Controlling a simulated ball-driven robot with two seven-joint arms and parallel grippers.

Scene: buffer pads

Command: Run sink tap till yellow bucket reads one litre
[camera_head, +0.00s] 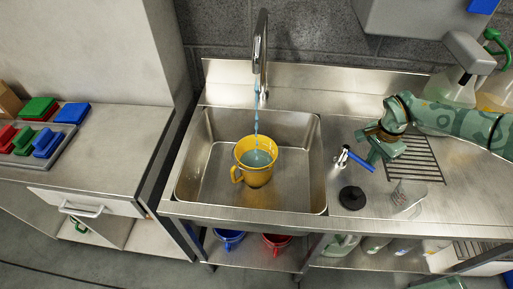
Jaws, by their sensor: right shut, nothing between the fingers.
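The yellow bucket (254,172) stands upright in the steel sink (204,190), its handle to the left. A stream of bluish water (256,120) falls from the tap (260,45) into it, and water shows inside. Markings on the bucket are too small to read. A tap lever with a blue handle (361,161) stands on the counter right of the sink. My right gripper (372,155) is shut and empty, close beside the blue handle; I cannot tell whether they touch. My left gripper is not in view.
A black round lid (352,197) and a clear cup (408,195) sit on the counter near the lever. A drain grate (415,162) lies under my right arm. A tray with coloured pads (40,140) is on the left cabinet. Blue and red buckets (276,241) sit below.

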